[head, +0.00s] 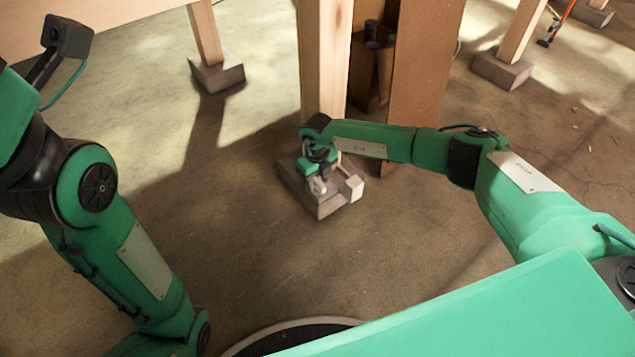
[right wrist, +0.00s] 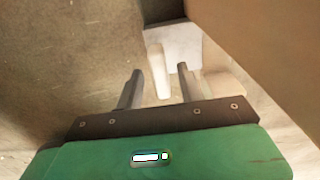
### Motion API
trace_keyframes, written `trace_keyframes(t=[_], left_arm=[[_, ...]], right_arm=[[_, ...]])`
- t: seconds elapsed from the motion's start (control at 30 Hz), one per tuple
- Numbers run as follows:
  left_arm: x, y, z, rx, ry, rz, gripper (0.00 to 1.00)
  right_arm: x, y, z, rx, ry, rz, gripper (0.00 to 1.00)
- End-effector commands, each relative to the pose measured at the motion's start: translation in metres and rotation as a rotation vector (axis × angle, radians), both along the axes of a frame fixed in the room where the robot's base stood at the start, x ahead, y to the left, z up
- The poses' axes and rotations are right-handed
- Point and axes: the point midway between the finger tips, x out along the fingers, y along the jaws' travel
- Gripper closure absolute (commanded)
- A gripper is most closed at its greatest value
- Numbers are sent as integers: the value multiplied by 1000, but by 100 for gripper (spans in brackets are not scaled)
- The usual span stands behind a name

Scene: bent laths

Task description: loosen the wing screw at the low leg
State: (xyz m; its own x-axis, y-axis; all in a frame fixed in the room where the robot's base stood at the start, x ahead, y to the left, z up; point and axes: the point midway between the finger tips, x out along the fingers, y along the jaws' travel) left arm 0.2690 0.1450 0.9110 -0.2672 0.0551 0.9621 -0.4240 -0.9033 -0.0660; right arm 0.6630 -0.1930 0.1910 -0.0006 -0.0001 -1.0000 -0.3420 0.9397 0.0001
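The low leg is a pale wooden post (head: 322,60) standing on a grey block foot (head: 322,207) in the head view. My right gripper (head: 318,185) points down at this foot, close to the post. In the right wrist view my right gripper (right wrist: 160,85) is open, its two dark fingers apart. A pale upright piece (right wrist: 158,68), perhaps the wing screw, stands between or just beyond the fingertips, with gaps on both sides. A pale block-ended piece (head: 350,188) sticks out at the foot's right. My left gripper is not in the head view; only parts of my left arm show.
A brown upright panel (head: 420,80) stands right of the leg, with a brown box (head: 370,70) holding dark cylinders behind. Other posts stand on grey feet, at left (head: 215,75) and right (head: 502,70). The concrete floor (head: 230,240) in front is clear.

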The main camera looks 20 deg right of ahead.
Motion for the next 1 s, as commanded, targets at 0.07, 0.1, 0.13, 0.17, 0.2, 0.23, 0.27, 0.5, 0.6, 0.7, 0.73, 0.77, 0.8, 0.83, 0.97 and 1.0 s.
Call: trace_keyframes(t=[0.07, 0.1, 0.13, 0.17, 0.2, 0.23, 0.27, 0.5, 0.6, 0.7, 0.73, 0.77, 0.8, 0.83, 0.97, 1.0], left_arm=[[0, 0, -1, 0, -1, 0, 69], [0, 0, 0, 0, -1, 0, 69], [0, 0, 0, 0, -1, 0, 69], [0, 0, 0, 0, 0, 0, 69], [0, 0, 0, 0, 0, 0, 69], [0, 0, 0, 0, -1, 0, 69], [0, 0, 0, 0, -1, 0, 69], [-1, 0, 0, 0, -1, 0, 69], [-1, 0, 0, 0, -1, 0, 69], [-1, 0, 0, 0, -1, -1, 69], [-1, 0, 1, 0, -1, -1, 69], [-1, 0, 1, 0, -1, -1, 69], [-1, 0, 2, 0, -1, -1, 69], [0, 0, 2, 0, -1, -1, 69], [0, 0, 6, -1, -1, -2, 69], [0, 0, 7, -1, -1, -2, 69]], right_arm=[[0, 0, -2, 0, 0, 0, 62], [0, 0, -2, 0, 0, 0, 62], [0, 0, -1, 0, 0, 0, 62], [0, 0, -1, 0, 0, 0, 62], [0, 0, -1, 0, 0, 0, 62], [0, 0, -1, 0, 0, 0, 62], [0, 0, -1, 0, 0, 0, 62], [0, 0, -1, 0, 0, 0, 100], [0, 0, -1, 0, 0, 0, 100], [0, 0, -1, 0, 0, 7, 100], [0, 0, -1, 0, 0, 11, 100], [0, 0, -1, 0, 0, 16, 100], [0, 0, 0, 0, 0, 25, 100], [0, 0, 0, 0, 0, 35, 100], [0, 0, 0, 0, 0, 93, 100], [0, 0, 0, 0, 0, 117, 100]])
